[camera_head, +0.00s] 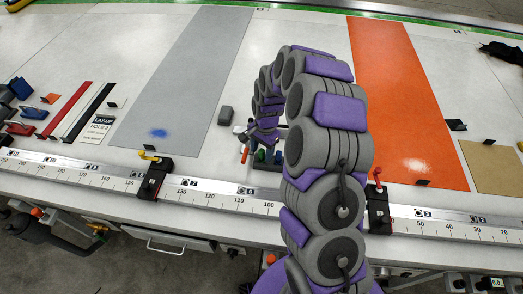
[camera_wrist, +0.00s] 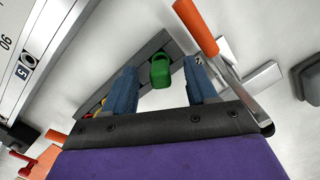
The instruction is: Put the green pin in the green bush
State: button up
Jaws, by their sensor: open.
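A green piece with a rounded head, seemingly the green pin (camera_wrist: 160,70), sits at a dark grey bar (camera_wrist: 150,48) in the wrist view. My gripper (camera_wrist: 161,68) is open, with one blue finger on each side of the green piece. I cannot tell whether either finger touches it. In the head view, my arm reaches down to a small dark block (camera_head: 266,166) with small blue and green pieces, behind the ruler rail. My arm hides part of that area. I cannot make out a separate green bush.
Yellow (camera_wrist: 103,101) and red pieces sit along the same bar. An orange-handled tool (camera_wrist: 196,26) lies close to the right finger. A grey block (camera_head: 225,115) stands left of my arm. A yellow-handled clamp (camera_head: 152,175) and a red-handled clamp (camera_head: 378,205) sit on the rail.

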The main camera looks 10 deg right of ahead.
notch_tip(320, 180, up, 16)
jog(key=w+d+p, duration=0.1)
jog(key=shift+d+r, duration=0.25)
jog(key=shift+d, duration=0.1)
